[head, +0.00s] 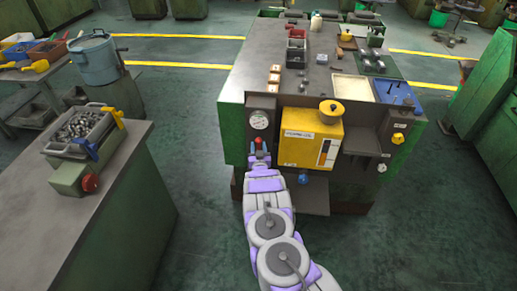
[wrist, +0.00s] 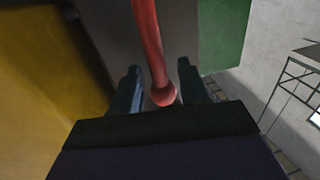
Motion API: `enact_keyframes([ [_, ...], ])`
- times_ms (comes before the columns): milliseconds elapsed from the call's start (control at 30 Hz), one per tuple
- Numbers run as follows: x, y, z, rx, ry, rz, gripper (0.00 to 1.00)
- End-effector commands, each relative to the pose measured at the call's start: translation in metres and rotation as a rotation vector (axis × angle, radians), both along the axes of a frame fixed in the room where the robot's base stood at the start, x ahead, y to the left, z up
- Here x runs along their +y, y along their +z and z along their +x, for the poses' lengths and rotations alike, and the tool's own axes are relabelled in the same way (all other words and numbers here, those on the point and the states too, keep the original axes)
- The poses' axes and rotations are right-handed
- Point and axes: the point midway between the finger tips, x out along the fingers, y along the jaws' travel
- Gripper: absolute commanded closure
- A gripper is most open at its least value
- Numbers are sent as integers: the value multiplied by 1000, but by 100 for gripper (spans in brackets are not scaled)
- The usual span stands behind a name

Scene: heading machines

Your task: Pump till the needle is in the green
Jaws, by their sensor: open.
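The round white pressure gauge (head: 259,119) is on the left of the machine's front panel in the head view. Its needle and any green zone are too small to read. Just below it is the red pump lever's end (head: 259,141). In the wrist view the red lever (wrist: 151,40) runs down from the top to a round ball end (wrist: 163,95). My gripper (wrist: 159,75) is open, with one dark finger on each side of the lever. A gap shows between the ball and each finger. In the head view my gripper (head: 259,158) is at the panel, below the gauge.
A yellow box (head: 298,152) with a yellow knob on top is just right of the gauge. A blue knob (head: 304,179) sits beneath it. A bench (head: 125,165) with a bin of metal parts stands at left. Green floor between them is clear.

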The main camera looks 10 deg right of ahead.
Motion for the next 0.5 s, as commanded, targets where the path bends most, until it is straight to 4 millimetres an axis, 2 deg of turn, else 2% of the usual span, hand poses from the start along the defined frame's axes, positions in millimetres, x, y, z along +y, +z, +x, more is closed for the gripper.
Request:
enact_keyframes([
  [267, 0, 0, 1, 1, 0, 0, 56],
  [500, 0, 0, 1, 1, 0, 0, 77],
])
